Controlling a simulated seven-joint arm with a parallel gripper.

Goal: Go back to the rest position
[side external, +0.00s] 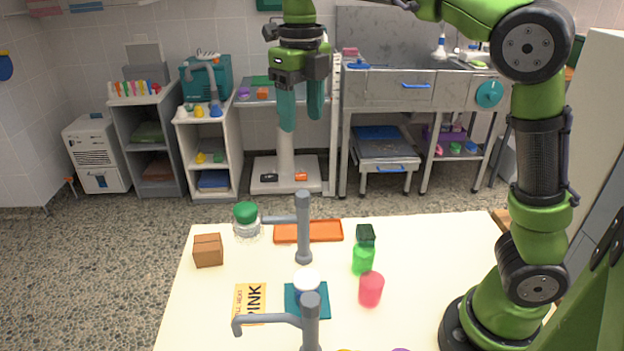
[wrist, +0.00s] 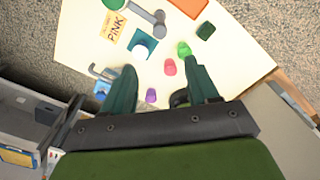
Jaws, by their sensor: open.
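My gripper (side external: 302,112) is raised high above the white table (side external: 225,285), with its two teal fingers apart. In the wrist view my gripper (wrist: 160,70) is open, with nothing between the fingers. On the table below are a pink cup (side external: 371,289), a bright green cup (side external: 363,261) and a dark green block (side external: 366,235). A white round thing (side external: 307,279) sits on a teal square (side external: 320,302). A yellow card (side external: 249,300) reading PINK lies to its left. The gripper touches none of them.
Two grey tap-like posts (side external: 303,228) (side external: 310,325) stand up from the table. A brown box (side external: 208,250), a green-lidded jar (side external: 246,221) and an orange tray (side external: 308,232) lie along the far side. A purple piece (wrist: 151,95) is near the front edge. Shelves and a counter line the back wall.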

